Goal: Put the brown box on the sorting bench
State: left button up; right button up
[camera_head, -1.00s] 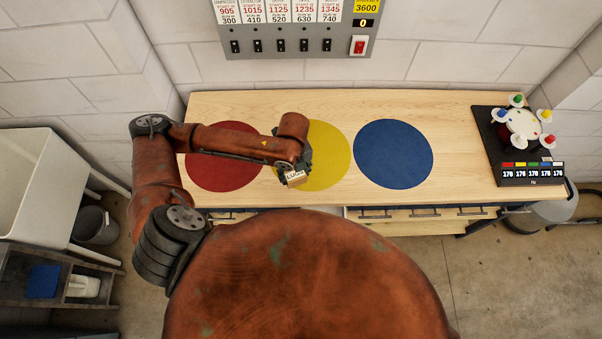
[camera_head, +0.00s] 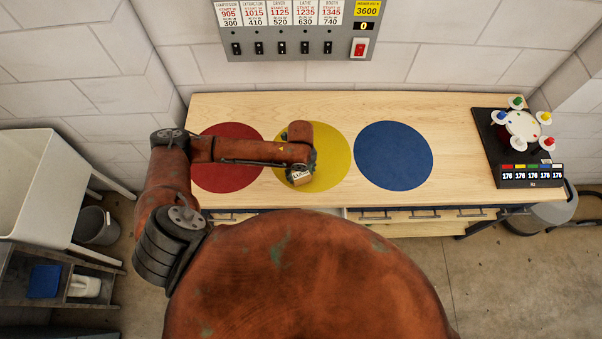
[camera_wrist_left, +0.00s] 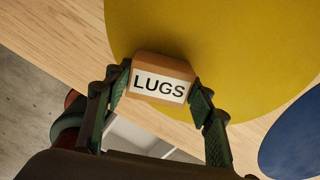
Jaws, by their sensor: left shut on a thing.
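The brown box (camera_wrist_left: 162,66) carries a white label reading LUGS. In the left wrist view it sits between the fingers of my left gripper (camera_wrist_left: 160,88), which is shut on it. In the head view the small box (camera_head: 300,175) shows at the end of my left arm, over the near part of the yellow circle. The left gripper (camera_head: 304,170) is partly hidden by its wrist there. The sorting bench (camera_head: 460,150) has a pale wooden top. I cannot tell whether the box touches the bench top. My right gripper is out of view.
Red (camera_head: 226,175), yellow (camera_head: 335,150) and blue (camera_head: 393,155) circles mark the bench top. A black stand with a white carousel (camera_head: 522,125) is at the right end. A switch panel (camera_head: 295,48) hangs on the wall. Bare wood lies right of the blue circle.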

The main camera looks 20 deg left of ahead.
aim_at(301, 174)
pick_arm(q)
jog(key=o, duration=1.2)
jog(key=shift+f, duration=0.1)
notch_tip(301, 174, up, 12)
jog(key=shift+r, duration=0.15)
